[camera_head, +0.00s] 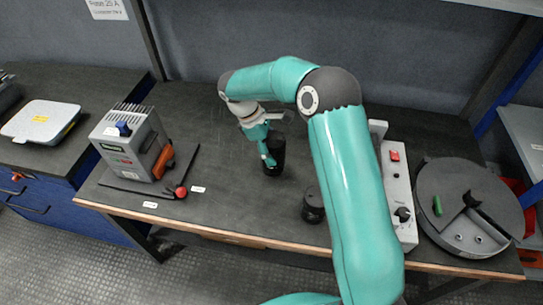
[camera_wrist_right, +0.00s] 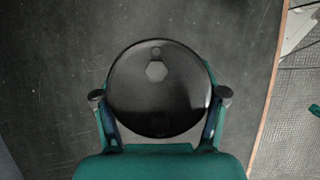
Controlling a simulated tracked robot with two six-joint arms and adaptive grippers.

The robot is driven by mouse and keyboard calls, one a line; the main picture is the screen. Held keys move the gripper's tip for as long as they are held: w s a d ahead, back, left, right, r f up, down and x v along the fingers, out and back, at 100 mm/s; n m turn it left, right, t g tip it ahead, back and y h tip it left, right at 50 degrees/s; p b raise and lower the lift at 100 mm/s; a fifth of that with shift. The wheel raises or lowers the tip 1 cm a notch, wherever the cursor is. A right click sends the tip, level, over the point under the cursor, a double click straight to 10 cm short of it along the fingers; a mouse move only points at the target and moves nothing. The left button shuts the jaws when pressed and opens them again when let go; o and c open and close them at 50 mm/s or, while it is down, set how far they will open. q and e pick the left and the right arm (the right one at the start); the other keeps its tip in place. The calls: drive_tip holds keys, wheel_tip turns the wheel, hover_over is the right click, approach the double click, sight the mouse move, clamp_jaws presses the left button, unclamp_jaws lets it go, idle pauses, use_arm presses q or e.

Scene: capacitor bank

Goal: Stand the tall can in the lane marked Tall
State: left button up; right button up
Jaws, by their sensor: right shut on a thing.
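The tall can (camera_head: 275,158) is black and upright over the middle of the bench. My right gripper (camera_head: 268,158) is shut on it from the side. In the right wrist view, the can's round dark top (camera_wrist_right: 158,110) sits between the two fingers of my right gripper (camera_wrist_right: 160,97). I cannot tell whether its base touches the bench. A shorter black can (camera_head: 313,206) stands nearer the front edge, apart from it. Two small white labels (camera_head: 198,189) (camera_head: 150,205) lie near the front edge at left; their text is too small to read. My left gripper is not in view.
A grey instrument (camera_head: 125,145) stands at the left of the bench, with a red-knobbed lever (camera_head: 181,192) beside it. A white switch box (camera_head: 398,190) and a round dark drum (camera_head: 468,205) stand at right. The bench (camera_head: 230,205) is clear between the labels and the short can.

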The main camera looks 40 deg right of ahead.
drive_tip(key=shift+f, duration=1.55)
drive_tip(key=shift+f, duration=0.1)
drive_tip(key=o, duration=1.8)
